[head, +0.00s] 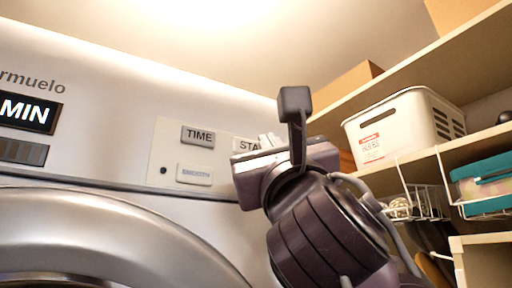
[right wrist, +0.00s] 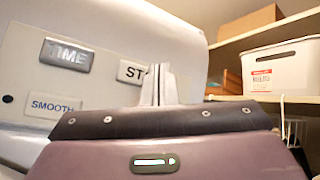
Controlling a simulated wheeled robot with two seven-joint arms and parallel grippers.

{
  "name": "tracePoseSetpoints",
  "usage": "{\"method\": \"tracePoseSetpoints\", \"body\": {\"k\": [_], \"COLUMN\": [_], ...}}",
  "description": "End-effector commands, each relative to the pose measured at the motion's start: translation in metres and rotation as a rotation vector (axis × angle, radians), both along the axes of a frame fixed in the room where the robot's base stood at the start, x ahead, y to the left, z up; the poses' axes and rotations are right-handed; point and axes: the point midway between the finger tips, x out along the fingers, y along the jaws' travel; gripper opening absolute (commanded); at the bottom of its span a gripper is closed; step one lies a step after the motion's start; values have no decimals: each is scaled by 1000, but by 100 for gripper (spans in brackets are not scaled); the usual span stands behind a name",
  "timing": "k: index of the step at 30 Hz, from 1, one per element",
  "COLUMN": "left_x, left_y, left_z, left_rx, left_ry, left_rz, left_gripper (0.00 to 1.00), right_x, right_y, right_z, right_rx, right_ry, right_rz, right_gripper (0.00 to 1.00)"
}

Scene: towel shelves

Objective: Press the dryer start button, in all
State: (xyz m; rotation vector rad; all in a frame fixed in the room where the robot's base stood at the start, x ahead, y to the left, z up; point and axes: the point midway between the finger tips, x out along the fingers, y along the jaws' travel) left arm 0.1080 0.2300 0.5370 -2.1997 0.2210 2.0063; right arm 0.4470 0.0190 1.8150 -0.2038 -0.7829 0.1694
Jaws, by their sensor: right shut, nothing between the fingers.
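The silver dryer (head: 90,150) fills the left of the head view, with a pale control panel on its front. My right gripper is shut and empty. I cannot tell whether the fingertips touch the button. My left gripper is not in view.
Shelves on the right hold a white bin (head: 402,125), a cardboard box (head: 345,85), wire baskets and a teal container (head: 485,188).

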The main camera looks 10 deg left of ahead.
Motion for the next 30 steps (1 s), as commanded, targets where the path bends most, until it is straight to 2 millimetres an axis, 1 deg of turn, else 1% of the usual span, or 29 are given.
{"method": "tracePoseSetpoints", "body": {"k": [9,30], "left_x": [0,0], "left_y": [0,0], "left_z": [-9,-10], "left_rx": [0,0], "left_ry": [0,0], "left_rz": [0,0], "left_gripper": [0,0], "right_x": [6,9], "right_y": [5,7], "right_z": [-1,0], "right_rx": [-1,0], "right_ry": [0,0], "right_rz": [-1,0], "right_gripper": [0,0]}}
